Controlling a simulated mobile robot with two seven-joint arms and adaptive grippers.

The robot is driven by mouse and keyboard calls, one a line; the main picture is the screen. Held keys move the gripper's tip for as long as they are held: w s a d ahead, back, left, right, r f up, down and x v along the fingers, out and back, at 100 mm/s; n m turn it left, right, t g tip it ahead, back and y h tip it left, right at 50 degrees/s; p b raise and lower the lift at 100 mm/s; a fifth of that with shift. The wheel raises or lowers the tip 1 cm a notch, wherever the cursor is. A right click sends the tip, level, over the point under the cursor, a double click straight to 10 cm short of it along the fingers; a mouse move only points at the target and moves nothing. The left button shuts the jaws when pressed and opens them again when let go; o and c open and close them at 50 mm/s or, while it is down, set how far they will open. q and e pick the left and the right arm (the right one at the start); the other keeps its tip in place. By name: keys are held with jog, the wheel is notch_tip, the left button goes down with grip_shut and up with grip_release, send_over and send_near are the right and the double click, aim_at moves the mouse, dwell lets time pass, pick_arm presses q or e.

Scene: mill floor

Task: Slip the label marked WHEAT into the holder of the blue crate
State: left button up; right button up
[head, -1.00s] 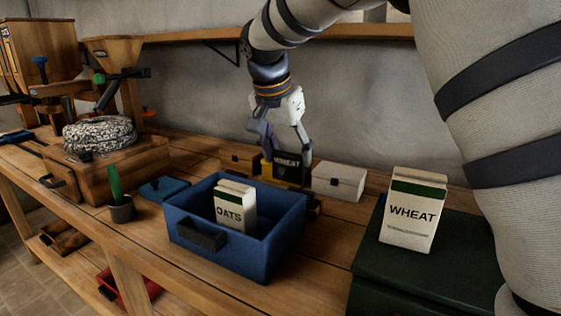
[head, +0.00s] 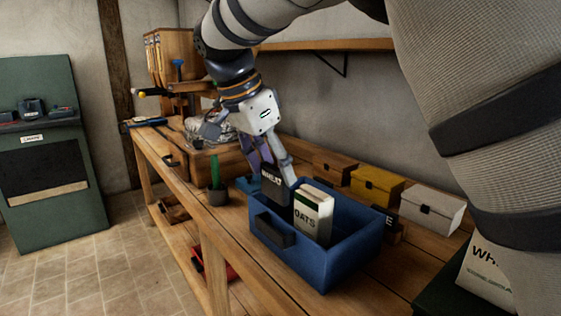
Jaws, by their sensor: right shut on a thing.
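My right gripper (head: 277,166) is shut on a dark label marked WHEAT (head: 276,187), held upright with its lettering facing the camera. The label is at the left end of the blue crate (head: 335,267), beside the OATS carton. I cannot tell whether its lower edge is inside the crate or touches it. The crate stands on the bench, with a black fitting (head: 274,229) on its front face; I cannot tell whether this is the holder or a handle. The white OATS carton (head: 312,215) stands upright inside the crate. My left gripper is not in view.
Brown (head: 331,167), yellow (head: 377,185) and white (head: 432,207) boxes stand along the wall. A WHEAT carton (head: 486,272) is at the lower right, partly hidden by my arm. A pot with a green item (head: 217,190) stands left of the crate. A green cabinet (head: 50,150) is far left.

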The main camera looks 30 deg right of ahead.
aim_at(271, 196)
jog(key=shift+f, duration=3.55)
jog(key=o, duration=1.2)
jog(key=shift+o, duration=0.2)
jog(key=v, duration=1.2)
